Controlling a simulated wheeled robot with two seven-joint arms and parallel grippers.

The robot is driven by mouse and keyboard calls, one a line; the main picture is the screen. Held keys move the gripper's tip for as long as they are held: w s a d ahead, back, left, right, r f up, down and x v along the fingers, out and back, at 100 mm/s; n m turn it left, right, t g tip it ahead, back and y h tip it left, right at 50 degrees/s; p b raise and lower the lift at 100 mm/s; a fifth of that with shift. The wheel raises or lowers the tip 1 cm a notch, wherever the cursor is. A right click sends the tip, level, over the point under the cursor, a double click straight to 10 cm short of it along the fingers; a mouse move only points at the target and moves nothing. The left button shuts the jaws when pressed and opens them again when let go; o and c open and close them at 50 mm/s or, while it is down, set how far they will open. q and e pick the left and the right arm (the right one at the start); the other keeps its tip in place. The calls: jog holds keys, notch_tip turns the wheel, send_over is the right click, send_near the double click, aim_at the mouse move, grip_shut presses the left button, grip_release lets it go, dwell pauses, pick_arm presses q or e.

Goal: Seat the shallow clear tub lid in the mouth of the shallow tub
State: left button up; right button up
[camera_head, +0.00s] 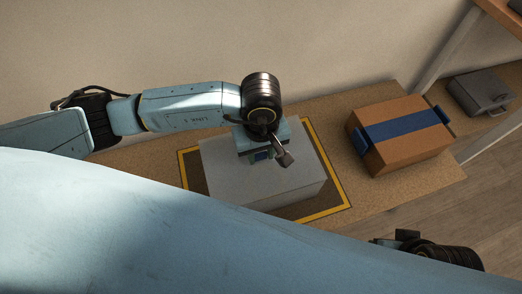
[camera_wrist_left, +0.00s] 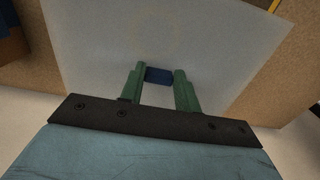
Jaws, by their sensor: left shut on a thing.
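The shallow clear tub lid (camera_head: 222,165) looks like a pale, translucent grey sheet. It fills much of the left wrist view (camera_wrist_left: 95,45). My left gripper (camera_head: 262,156) is over the lid, and its green fingers (camera_wrist_left: 160,85) are shut on a small blue grip (camera_wrist_left: 158,75) on it. The shallow tub (camera_head: 300,197) shows as a pale grey box side under the lid in the head view. The lid looks level and very close to the tub, but I cannot tell whether its edge is inside the mouth. My right gripper's fingers are not visible.
A yellow-bordered dark area (camera_head: 334,190) surrounds the tub on the tan worktop (camera_head: 420,184). A brown box with a blue band (camera_head: 402,132) stands to the right. A grey case (camera_head: 482,92) sits on a shelf farther right. The wall is close behind.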

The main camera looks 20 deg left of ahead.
aim_at(261, 161)
pick_arm(q)
jog(key=shift+f+b, duration=0.6)
jog(key=shift+f, duration=0.1)
jog(key=o, duration=1.1)
jog(key=shift+r, duration=0.15)
notch_tip(261, 161, up, 13)
jog(key=p, duration=0.4)
jog(key=shift+r, duration=0.1)
